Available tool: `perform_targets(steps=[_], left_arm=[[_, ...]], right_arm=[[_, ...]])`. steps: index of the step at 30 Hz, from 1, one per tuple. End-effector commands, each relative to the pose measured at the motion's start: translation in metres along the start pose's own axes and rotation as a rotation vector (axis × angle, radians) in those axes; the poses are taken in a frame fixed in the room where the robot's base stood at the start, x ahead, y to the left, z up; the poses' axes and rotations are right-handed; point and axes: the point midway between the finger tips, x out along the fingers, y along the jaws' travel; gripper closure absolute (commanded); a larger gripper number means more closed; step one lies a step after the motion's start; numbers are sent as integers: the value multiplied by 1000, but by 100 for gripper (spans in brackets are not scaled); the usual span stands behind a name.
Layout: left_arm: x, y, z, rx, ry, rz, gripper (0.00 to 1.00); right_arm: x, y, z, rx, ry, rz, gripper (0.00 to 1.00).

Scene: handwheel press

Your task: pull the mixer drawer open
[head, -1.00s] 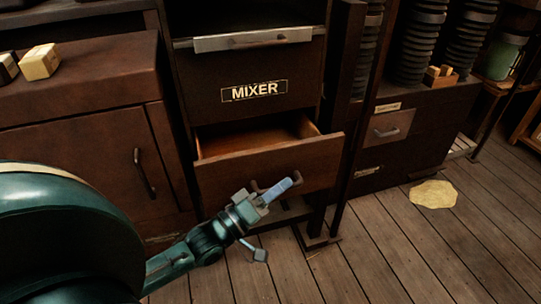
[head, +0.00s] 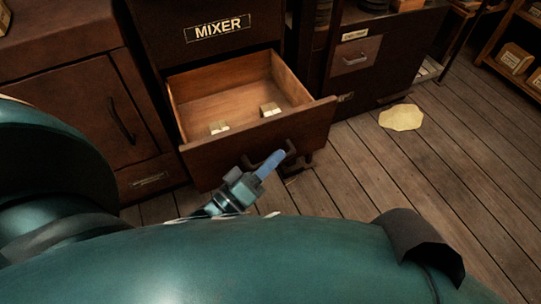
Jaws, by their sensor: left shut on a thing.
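The mixer drawer (head: 225,155) is pulled well out of the dark cabinet below the MIXER label (head: 217,31). Its inside shows, with two small pale blocks, one at the left (head: 219,128) and one at the right (head: 270,109). The drawer handle (head: 290,148) is on the front panel, partly hidden by my gripper. My left gripper (head: 271,163) is at the handle, its blue-grey fingers shut on it. My right gripper is not in view.
A brown cabinet (head: 75,90) with its own handle stands on the left. A dark drawer unit (head: 385,65) stands on the right. A yellow patch (head: 401,117) lies on the plank floor. The floor at the right is mostly clear.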

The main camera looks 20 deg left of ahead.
Motion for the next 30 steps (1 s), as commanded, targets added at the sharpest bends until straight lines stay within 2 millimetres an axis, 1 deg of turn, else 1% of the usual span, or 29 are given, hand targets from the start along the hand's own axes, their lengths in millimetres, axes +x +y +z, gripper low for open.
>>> perform_targets(steps=[4,5,12,20,23,28,29,30], left_arm=[[0,0,0,2,1,1,100],[0,0,0,2,1,1,85],[0,0,0,1,0,0,66],[0,2,-1,0,0,0,66],[3,10,-7,-1,2,2,66],[10,39,-24,2,5,7,66],[11,45,-28,3,7,9,61],[13,52,-33,6,9,12,49]], right_arm=[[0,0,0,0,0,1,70],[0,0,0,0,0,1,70],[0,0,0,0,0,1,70],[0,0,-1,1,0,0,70],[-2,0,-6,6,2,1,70],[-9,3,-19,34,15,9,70],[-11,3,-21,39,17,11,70],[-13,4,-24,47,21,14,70]])
